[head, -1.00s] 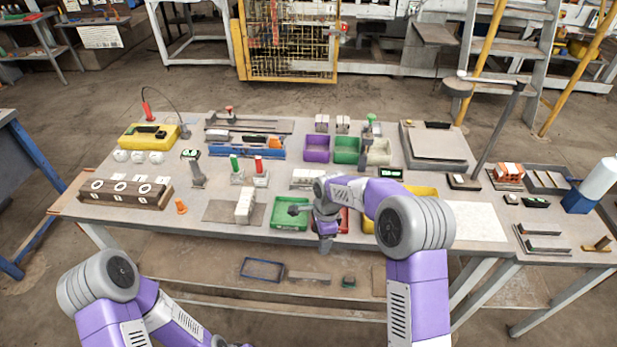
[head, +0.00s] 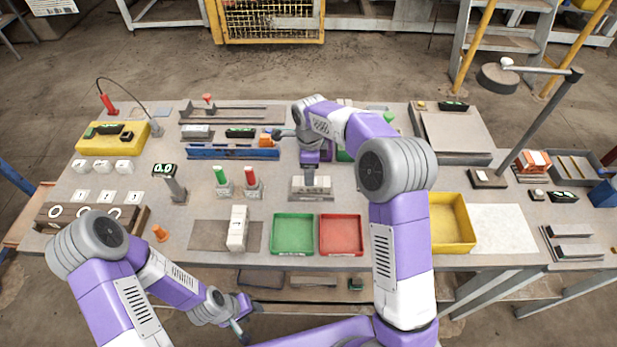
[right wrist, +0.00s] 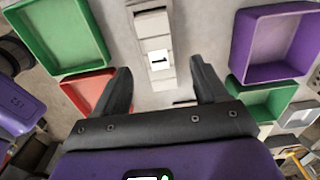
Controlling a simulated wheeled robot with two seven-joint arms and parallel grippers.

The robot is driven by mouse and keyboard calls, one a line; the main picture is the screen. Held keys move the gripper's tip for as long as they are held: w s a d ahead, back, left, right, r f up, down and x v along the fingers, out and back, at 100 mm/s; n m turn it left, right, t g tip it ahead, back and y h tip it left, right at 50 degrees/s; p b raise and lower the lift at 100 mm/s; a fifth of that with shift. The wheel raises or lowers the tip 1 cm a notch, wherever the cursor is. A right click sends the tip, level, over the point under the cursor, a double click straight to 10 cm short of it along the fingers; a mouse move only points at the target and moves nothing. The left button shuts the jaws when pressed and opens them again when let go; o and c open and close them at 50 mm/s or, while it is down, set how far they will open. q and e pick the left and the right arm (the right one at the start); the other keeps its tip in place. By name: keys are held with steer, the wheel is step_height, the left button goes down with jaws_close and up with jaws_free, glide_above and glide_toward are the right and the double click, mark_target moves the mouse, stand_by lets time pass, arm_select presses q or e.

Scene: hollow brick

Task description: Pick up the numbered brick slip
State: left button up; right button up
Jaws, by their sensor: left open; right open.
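A white brick slip marked "1" (right wrist: 159,60) lies on a grey-white holder (right wrist: 153,28) in the right wrist view. My right gripper (right wrist: 161,70) is open, with one finger on each side of the slip; I cannot tell whether they touch it. In the head view the same holder (head: 311,195) stands near the table's middle, behind the red tray. My right gripper (head: 310,176) points down over it and hides part of it. My left gripper (head: 243,325) is open and empty, low in front of the table's front edge.
A green tray (head: 292,249) and a red tray (head: 340,250) lie at the front edge. A yellow bin (head: 470,238) is to their right. An upright white block (head: 238,228) stands left of them. A purple bin (head: 328,149) is behind the holder.

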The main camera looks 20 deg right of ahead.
steer(key=shift+s+f, duration=0.2)
steer(key=shift+f, duration=0.7)
steer(key=f, duration=0.3)
steer(key=f+b, duration=0.1)
steer(key=shift+d+f, duration=0.25)
steer(key=shift+f, duration=0.1)
steer(key=shift+r, duration=0.1)
steer(key=shift+c, duration=0.3)
jaws_close()
step_height(320, 180, up, 10)
steer(key=shift+f+p, duration=0.2)
steer(key=shift+p, duration=0.65)
